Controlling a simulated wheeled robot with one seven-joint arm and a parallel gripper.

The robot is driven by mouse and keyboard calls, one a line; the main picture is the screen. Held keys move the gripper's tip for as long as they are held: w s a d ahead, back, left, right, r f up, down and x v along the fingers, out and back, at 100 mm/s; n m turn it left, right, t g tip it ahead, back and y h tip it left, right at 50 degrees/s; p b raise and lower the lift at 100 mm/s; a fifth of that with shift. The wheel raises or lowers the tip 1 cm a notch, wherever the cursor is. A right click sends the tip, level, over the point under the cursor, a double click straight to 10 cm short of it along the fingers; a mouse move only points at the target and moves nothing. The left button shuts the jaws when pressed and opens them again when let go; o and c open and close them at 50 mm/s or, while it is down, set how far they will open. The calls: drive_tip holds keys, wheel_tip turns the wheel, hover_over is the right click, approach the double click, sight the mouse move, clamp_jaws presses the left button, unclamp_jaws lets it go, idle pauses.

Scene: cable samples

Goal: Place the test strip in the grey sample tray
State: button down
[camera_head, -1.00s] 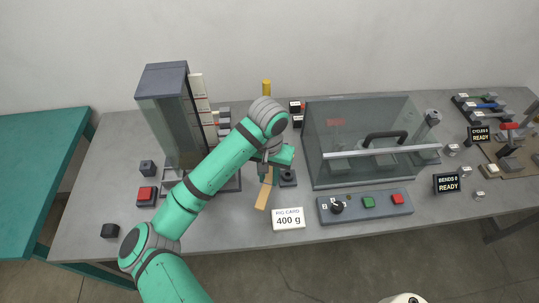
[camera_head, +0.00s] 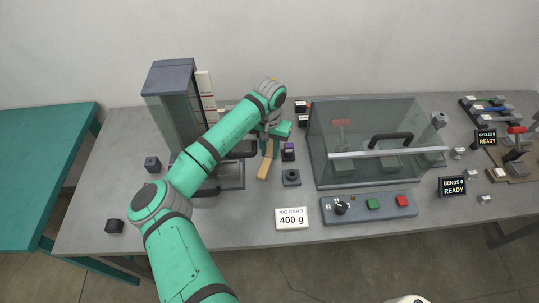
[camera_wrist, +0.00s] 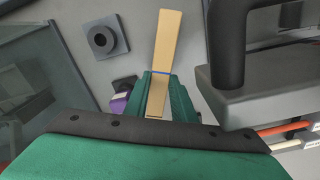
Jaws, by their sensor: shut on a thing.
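The test strip, a flat tan strip, shows below my gripper in the head view (camera_head: 264,168). In the wrist view the strip (camera_wrist: 168,40) points away from me, with a thin blue line across it. My gripper (camera_head: 269,147), with green fingers, is shut on the strip's near part in the wrist view (camera_wrist: 159,85). The strip's free end is uncovered and appears above the table, left of the small square socket block (camera_head: 291,178). I cannot clearly pick out the grey sample tray; my arm hides part of the table around the tall machine.
The tall dark machine (camera_head: 170,105) stands close on the left. A purple-topped block (camera_head: 288,150) is just right of my gripper. A glass-walled box (camera_head: 345,150) with a black handle fills the middle right. A "400 g" card (camera_head: 292,218) and control panel (camera_head: 368,207) lie in front.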

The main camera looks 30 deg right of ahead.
drive_tip(key=shift+f, duration=1.35)
drive_tip(key=shift+f, duration=0.1)
drive_tip(key=c, duration=1.5)
unclamp_jaws()
